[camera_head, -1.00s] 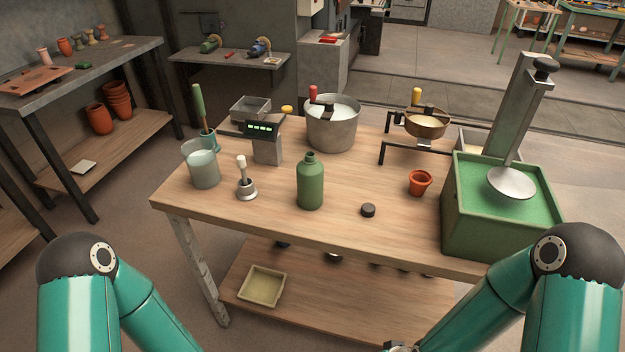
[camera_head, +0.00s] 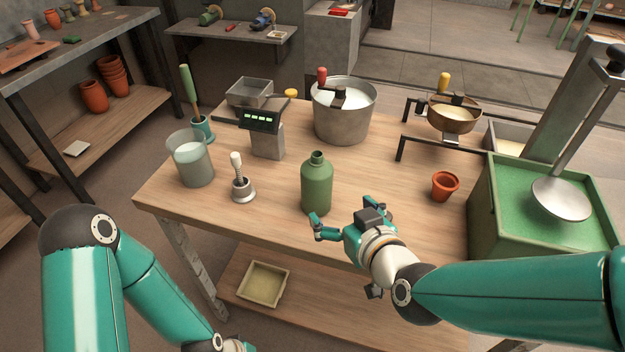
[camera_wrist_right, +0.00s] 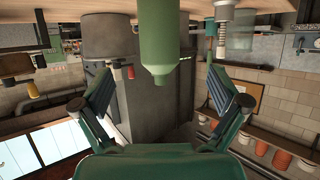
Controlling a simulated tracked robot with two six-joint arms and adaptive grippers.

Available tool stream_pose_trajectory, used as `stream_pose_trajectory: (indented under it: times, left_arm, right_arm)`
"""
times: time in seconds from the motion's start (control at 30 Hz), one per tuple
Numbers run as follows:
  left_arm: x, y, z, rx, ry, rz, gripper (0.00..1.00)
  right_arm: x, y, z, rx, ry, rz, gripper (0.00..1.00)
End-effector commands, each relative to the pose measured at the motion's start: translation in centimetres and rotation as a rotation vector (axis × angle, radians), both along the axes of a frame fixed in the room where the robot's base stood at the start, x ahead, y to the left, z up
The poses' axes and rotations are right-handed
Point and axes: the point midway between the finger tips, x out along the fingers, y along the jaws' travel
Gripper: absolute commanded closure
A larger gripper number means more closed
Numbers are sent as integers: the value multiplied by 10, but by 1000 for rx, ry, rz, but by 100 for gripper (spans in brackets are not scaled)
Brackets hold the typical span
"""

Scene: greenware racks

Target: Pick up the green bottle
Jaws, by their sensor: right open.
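The green bottle (camera_head: 316,186) stands upright and uncapped on the wooden table, near its front edge. My right gripper (camera_head: 346,213) is open and empty, just in front and to the right of the bottle, its fingers pointing towards it. In the right wrist view, which is upside down, the bottle (camera_wrist_right: 156,45) appears between the two spread fingers of the gripper (camera_wrist_right: 157,82), with gaps on both sides. My left arm is at the lower left; its gripper fingers are not visible.
Left of the bottle stand a small metal tool with a white handle (camera_head: 241,187), a beaker (camera_head: 195,165) and a scale (camera_head: 266,140). A metal pot (camera_head: 341,125) stands behind. A terracotta pot (camera_head: 445,187) and green box (camera_head: 480,215) are on the right.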

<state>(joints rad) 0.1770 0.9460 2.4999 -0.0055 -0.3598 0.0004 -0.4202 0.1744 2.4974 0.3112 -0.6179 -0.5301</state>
Motion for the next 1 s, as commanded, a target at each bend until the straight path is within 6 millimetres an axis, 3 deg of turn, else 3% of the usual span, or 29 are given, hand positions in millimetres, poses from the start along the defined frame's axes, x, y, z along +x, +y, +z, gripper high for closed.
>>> stream_pose_trajectory:
  times: [0.3,0.67,1.0]
  left_arm:
    - [0,0,0,0,-1,0,39]
    - [0,0,5,0,-1,-1,39]
    - [1,0,14,0,-1,-1,39]
  right_arm:
    - [56,15,-25,0,1,-17,3]
    - [79,24,-34,0,0,-17,3]
    - [114,40,-49,2,1,-19,3]
